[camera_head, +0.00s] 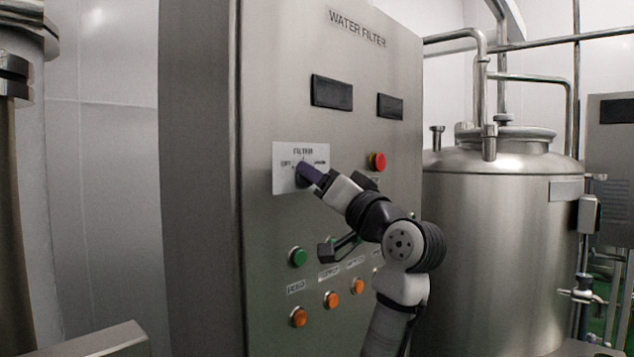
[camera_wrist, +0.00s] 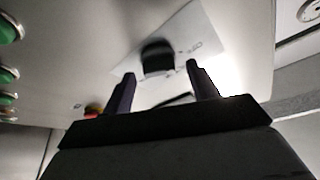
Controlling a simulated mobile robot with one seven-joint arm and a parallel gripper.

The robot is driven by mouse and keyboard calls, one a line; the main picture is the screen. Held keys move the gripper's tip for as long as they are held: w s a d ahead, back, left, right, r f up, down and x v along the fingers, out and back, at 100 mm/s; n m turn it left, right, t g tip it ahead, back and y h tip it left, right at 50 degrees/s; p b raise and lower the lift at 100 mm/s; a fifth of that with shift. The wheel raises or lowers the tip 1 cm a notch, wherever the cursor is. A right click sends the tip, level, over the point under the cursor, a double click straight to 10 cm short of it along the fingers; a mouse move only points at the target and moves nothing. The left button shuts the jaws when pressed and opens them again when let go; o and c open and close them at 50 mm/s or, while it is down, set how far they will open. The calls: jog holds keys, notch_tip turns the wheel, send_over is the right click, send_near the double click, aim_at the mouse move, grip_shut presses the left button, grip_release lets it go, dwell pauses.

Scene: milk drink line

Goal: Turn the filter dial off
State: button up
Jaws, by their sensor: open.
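The filter dial (camera_wrist: 157,57) is a dark knob on a pale label plate (camera_head: 283,179) on the steel water filter cabinet. In the head view my gripper (camera_head: 312,174) is up at the plate and covers much of the dial. In the wrist view my gripper (camera_wrist: 160,82) is open, with one finger to each side of the dial and the dial a little beyond the fingertips. I cannot tell whether a finger touches it. The dial's exact setting is hard to read.
A red button (camera_head: 377,162) is right of the plate. A green button (camera_head: 298,257) and orange buttons (camera_head: 330,299) sit below it, near my arm. Two dark displays (camera_head: 331,93) are above. A steel tank (camera_head: 495,240) stands to the right.

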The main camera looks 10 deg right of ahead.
jog(key=b+v, duration=0.3)
jog(key=v, duration=0.9)
jog(key=shift+b, duration=0.3)
jog(key=shift+d, duration=0.1)
